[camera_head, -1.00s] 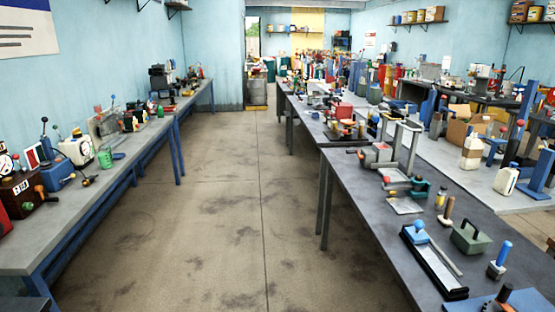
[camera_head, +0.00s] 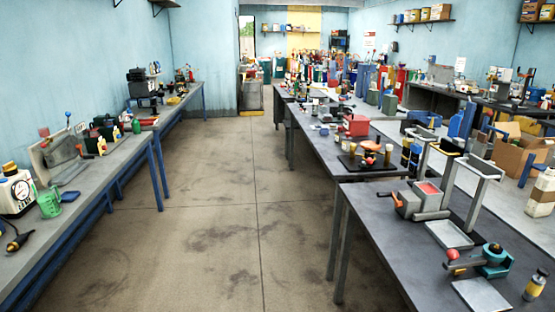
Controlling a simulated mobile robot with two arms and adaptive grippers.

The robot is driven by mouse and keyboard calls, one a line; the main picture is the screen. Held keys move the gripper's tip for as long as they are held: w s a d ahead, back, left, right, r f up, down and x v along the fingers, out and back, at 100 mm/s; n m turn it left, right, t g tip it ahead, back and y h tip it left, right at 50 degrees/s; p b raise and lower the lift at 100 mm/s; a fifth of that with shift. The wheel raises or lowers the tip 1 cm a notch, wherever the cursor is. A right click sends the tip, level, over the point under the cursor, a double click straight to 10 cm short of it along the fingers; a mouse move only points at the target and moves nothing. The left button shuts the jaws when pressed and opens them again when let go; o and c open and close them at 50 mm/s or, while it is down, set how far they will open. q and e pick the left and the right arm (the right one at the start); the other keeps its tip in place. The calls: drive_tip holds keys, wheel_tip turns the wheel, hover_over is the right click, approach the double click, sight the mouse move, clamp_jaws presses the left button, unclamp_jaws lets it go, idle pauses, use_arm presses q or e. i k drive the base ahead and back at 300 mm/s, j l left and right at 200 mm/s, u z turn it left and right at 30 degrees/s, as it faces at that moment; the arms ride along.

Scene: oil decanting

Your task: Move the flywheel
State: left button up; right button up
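I cannot pick out a flywheel for certain among the many small items on the benches. The near right bench (camera_head: 392,232) holds a grey machine with a red top (camera_head: 428,190), a shallow grey tray (camera_head: 449,234), a teal device with a red ball (camera_head: 492,258) and a small yellow-and-grey bottle (camera_head: 535,285). The left bench (camera_head: 92,194) holds a white machine with a dial (camera_head: 15,191) and a green jug (camera_head: 49,203). Neither of my grippers is in view.
A clear concrete aisle (camera_head: 215,200) runs between the left and right benches toward a doorway (camera_head: 247,38) at the back. Bench legs border it on both sides. A cardboard box (camera_head: 515,155) sits at the right. Farther benches are crowded with items.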

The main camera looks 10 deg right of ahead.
sight(373, 146)
drive_tip(key=i, duration=1.75)
drive_tip(key=i+z, duration=0.25)
drive_tip(key=i, duration=0.35)
drive_tip(key=i+z, duration=0.25)
drive_tip(key=i, duration=0.3)
drive_tip(key=i+j+z, duration=0.25)
drive_tip(key=i, duration=0.3)
